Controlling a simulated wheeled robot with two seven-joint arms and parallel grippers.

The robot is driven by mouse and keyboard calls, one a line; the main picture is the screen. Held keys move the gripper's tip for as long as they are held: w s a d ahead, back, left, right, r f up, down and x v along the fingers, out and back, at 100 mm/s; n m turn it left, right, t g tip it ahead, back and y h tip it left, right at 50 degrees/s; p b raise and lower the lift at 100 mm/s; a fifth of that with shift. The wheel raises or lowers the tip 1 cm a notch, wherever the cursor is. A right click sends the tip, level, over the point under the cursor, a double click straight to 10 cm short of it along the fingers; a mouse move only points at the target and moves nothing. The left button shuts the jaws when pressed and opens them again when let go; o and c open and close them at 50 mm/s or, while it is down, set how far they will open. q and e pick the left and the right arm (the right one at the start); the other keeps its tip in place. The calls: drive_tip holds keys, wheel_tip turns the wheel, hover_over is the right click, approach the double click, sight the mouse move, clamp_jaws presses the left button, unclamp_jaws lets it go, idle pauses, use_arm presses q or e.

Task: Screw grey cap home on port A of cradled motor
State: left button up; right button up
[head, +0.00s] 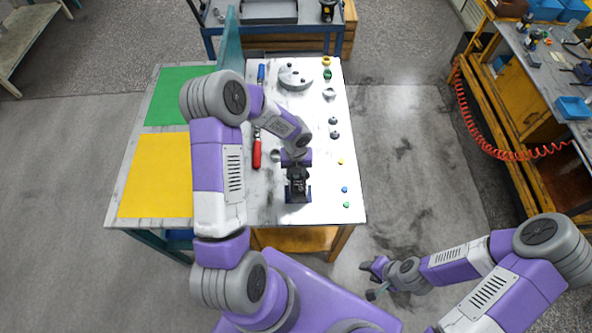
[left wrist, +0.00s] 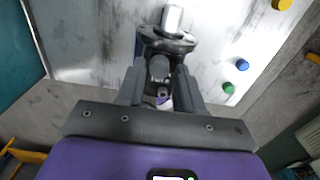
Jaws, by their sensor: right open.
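The motor (left wrist: 178,43) shows in the left wrist view with its dark round flange and a bright shaft pointing away from me. In the head view it is a dark body (head: 298,187) in a cradle near the table's front edge, partly hidden by my left gripper (head: 297,168). In the left wrist view my left gripper (left wrist: 160,82) has its fingers on either side of a grey cylindrical piece, which looks like the grey cap (left wrist: 159,67), and appears shut on it. Port A is hidden beneath. My right gripper (head: 373,279) is open and empty, off the table at the lower right.
The table (head: 262,213) carries a green mat (head: 178,90), a yellow mat (head: 158,170) and a red-handled tool (head: 257,153). A round grey plate (head: 295,76) lies at the back. Several small rings and coloured plugs line the right side. A workbench (head: 555,80) stands far right.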

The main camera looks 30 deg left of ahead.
use_arm(q)
drive_tip(key=n, duration=0.1)
drive_tip(key=n+b, duration=0.1)
drive_tip(key=n, duration=0.1)
drive_tip(key=n+b, duration=0.1)
drive_tip(key=n, duration=0.1)
drive_tip(key=shift+f, duration=0.25)
drive_tip(key=n+b, duration=0.1)
drive_tip(key=n, duration=0.2)
drive_tip(key=shift+r, duration=0.15)
clamp_jaws()
